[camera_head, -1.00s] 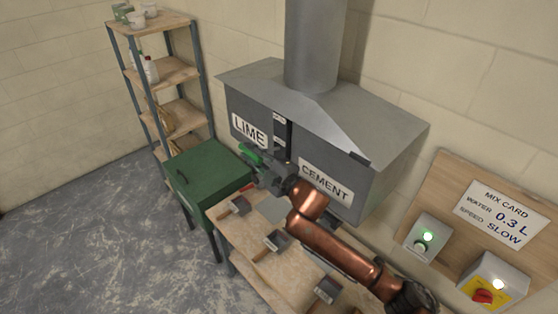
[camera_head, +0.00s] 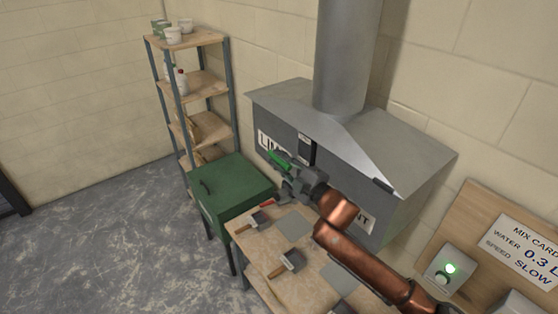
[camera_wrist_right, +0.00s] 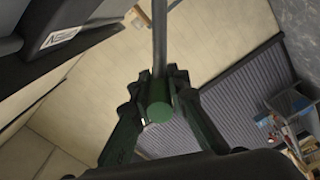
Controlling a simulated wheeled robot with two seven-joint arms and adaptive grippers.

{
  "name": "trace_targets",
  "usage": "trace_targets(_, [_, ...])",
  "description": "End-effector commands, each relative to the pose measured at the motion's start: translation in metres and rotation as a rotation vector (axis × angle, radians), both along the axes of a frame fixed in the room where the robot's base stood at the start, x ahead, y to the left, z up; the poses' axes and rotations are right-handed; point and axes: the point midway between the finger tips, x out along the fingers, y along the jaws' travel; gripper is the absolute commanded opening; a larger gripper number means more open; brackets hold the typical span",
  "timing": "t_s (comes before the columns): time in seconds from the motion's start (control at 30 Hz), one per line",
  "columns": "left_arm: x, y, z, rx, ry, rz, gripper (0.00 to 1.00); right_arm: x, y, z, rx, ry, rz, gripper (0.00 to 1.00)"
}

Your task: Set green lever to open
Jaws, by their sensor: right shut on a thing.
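The green lever (camera_head: 280,158) shows as a small green piece in front of the hopper's LIME side. My right gripper (camera_head: 284,166) is at it, with its arm coming in from the lower right. In the right wrist view, the round green end of the lever (camera_wrist_right: 159,112) sits between my two fingers, which are shut on it. A grey rod (camera_wrist_right: 160,45) runs up from that end. The arm and gripper hide part of the LIME and CEMENT labels. My left gripper is not in view.
The grey hopper (camera_head: 330,150) stands by the wall with a wide pipe (camera_head: 343,60) above. A green lidded box (camera_head: 230,185) is left of the bench (camera_head: 262,240), where several brush-like tools lie. A shelf (camera_head: 190,85) stands behind. The control board (camera_head: 480,225) is at the right.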

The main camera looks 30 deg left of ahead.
Motion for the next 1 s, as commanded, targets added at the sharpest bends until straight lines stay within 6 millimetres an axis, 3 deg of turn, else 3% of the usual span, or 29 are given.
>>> trace_targets(0.1, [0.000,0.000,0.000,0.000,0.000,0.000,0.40,0.001,-0.001,0.006,0.006,-0.006,-0.002,0.00])
trace_targets(0.13, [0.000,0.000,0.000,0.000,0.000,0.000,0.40,0.001,-0.001,0.006,0.006,-0.006,-0.002,0.16])
trace_targets(0.4, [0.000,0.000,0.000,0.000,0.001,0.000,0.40,0.001,-0.001,0.004,0.004,-0.004,-0.002,0.33])
trace_targets(0.77, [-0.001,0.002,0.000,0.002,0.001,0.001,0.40,-0.002,-0.008,0.002,0.002,-0.002,-0.003,0.33])
trace_targets(1.0, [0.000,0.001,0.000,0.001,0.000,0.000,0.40,-0.020,-0.047,0.002,0.002,-0.003,-0.004,0.33])
